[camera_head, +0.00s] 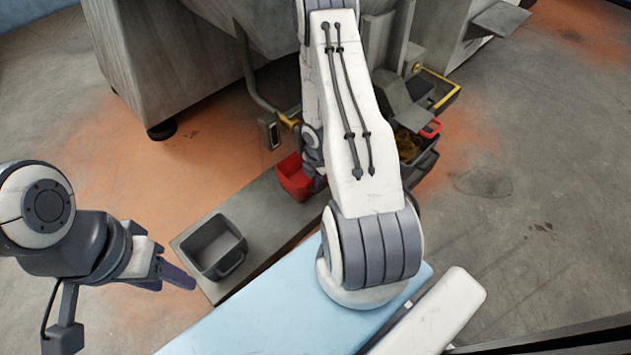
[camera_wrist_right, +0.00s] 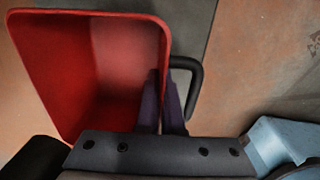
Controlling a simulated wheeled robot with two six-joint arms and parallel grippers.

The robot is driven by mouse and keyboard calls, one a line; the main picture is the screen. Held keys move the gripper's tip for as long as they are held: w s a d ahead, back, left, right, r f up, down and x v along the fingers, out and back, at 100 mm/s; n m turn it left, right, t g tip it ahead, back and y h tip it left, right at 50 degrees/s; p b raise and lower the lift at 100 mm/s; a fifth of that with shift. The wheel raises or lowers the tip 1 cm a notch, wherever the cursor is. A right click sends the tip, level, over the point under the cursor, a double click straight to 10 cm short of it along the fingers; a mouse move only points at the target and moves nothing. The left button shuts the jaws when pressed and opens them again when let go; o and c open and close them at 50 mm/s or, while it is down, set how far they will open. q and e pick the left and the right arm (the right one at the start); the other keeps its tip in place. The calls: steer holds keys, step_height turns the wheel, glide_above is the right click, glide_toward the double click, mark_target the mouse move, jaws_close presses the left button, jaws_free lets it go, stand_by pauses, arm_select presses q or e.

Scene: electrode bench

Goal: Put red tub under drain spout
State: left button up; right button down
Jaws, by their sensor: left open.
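The red tub (camera_head: 291,180) is at the far part of the low grey plank, below and just in front of the drain spout (camera_head: 289,122); I cannot tell whether it rests there. The right wrist view shows the empty tub (camera_wrist_right: 60,70) from above. My right gripper (camera_wrist_right: 161,104) has one finger inside the tub and one outside, closed on its right wall beside a dark handle. In the head view my right arm hides most of that gripper. My left gripper (camera_head: 176,272) is open and empty, near the plank's near-left end.
An empty grey tub (camera_head: 210,252) stands on the near end of the plank (camera_head: 268,208). A dark bin (camera_head: 418,160) with yellow and red items is right of my right arm. A large grey machine (camera_head: 160,60) stands behind. Open floor lies left.

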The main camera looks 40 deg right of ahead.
steer(key=c, duration=1.5)
jaws_free()
steer(key=shift+f, duration=0.2)
steer(key=o, duration=0.4)
steer(key=shift+o, duration=0.2)
step_height(320, 180, up, 12)
steer(key=p, duration=1)
steer(key=shift+s+r+p, duration=0.2)
steer(key=shift+s+p, duration=0.1)
steer(key=shift+p, duration=0.05)
